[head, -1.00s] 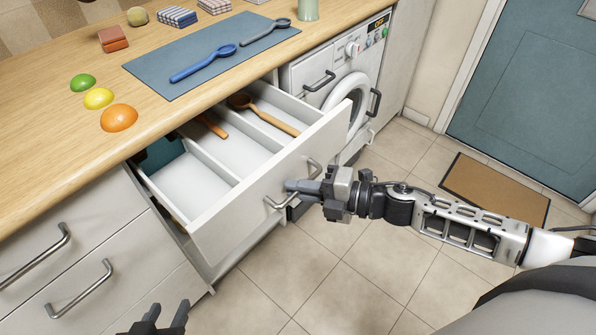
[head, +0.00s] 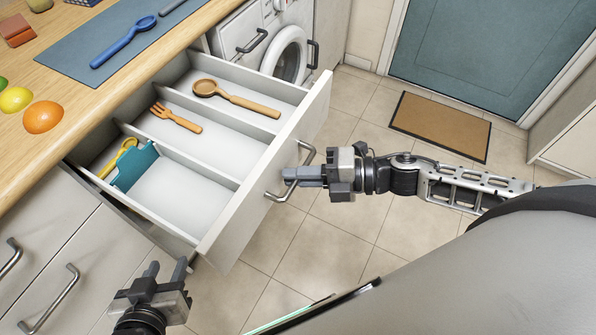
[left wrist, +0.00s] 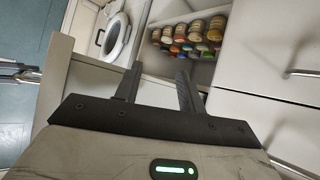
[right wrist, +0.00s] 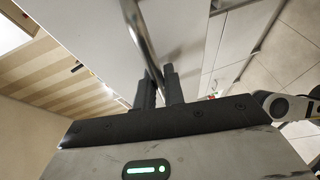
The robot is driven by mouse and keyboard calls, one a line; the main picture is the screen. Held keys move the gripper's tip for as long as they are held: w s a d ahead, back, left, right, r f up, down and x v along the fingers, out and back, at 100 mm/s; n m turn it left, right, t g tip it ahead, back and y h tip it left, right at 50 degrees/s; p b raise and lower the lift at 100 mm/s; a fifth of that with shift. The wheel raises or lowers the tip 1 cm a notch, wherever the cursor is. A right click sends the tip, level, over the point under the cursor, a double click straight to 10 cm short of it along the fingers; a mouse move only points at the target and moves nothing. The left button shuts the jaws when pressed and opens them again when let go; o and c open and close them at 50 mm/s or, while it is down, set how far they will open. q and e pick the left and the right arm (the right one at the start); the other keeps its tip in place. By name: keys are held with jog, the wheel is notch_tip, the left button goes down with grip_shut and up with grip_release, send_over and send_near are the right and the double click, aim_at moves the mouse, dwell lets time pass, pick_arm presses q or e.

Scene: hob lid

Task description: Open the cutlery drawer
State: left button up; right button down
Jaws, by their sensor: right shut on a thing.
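The cutlery drawer (head: 180,198) stands far out from the cabinet, its dividers and floor showing. A wooden spoon (head: 235,98), a wooden fork (head: 175,117), and a teal piece (head: 134,167) with a yellow utensil (head: 118,157) lie inside. My right gripper (head: 288,175) is shut on the bar handle (head: 311,152) on the drawer front. In the right wrist view the handle (right wrist: 146,45) runs between the fingers (right wrist: 159,88). My left gripper (head: 166,268) is open and empty, low beside the drawer's near left corner. Its fingers are apart in the left wrist view (left wrist: 155,88).
A washing machine (head: 255,35) stands beyond the drawer. Closed cabinet fronts (head: 45,245) lie at left. Jars (left wrist: 190,35) show in the left wrist view.

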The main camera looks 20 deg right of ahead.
jog(key=c, duration=1.8)
grip_release()
jog(key=shift+d, duration=0.1)
jog(key=v, duration=1.5)
jog(key=shift+s+d+r+p, duration=0.15)
jog(key=shift+d+p, duration=0.15)
jog(key=shift+d, duration=0.05)
